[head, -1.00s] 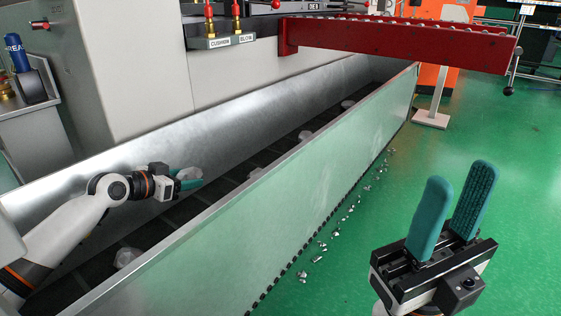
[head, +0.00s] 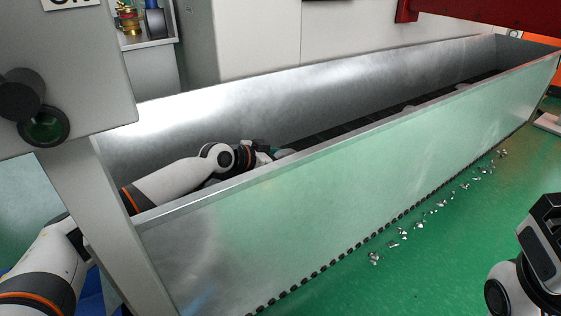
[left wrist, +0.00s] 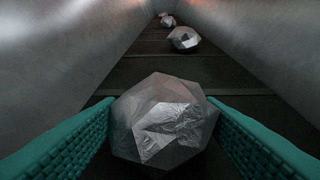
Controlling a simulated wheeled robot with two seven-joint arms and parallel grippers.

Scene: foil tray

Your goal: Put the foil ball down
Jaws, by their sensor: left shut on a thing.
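A crumpled silver foil ball (left wrist: 162,122) sits between the two teal finger pads of my left gripper (left wrist: 165,135) in the left wrist view. The gripper is shut on it. In the head view my left gripper (head: 277,152) is down inside the long metal trough (head: 330,200), behind its front wall. The ball is only a small pale patch at the fingertips there. The wall hides what lies below, and I cannot tell whether the ball touches the dark slatted floor (left wrist: 240,107).
More foil balls lie farther along the trough floor, the closest one (left wrist: 184,38) ahead of the held ball. The trough's high walls stand on both sides of my left gripper. Foil scraps (head: 418,224) litter the green floor outside. A red beam (head: 480,22) crosses at upper right.

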